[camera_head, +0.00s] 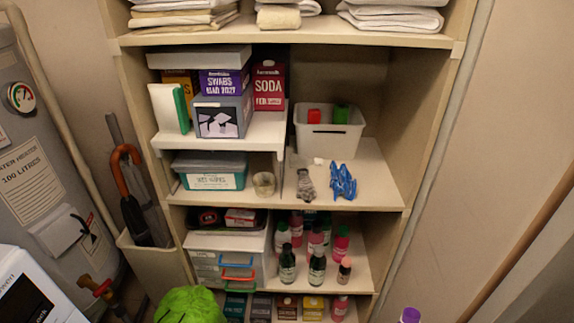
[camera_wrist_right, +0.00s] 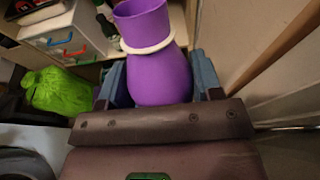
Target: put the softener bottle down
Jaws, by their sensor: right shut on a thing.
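The softener bottle is purple with a pale ring around its neck. In the right wrist view the softener bottle (camera_wrist_right: 160,75) stands between the blue-grey fingers of my right gripper (camera_wrist_right: 158,82), which is shut on it. The bottle's lower end is hidden behind the gripper body. In the head view only a purple bit of the bottle (camera_head: 410,315) shows at the bottom edge, right of the shelves. My left gripper is in neither view.
The shelf unit (camera_head: 428,120) holds a white bin (camera_head: 328,142), a grey glove (camera_head: 305,185), a blue glove (camera_head: 342,182) and several small bottles (camera_head: 317,265) lower down. Bare board shows at the middle shelf's right (camera_head: 380,185). A green bundle (camera_head: 190,307) is at lower left.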

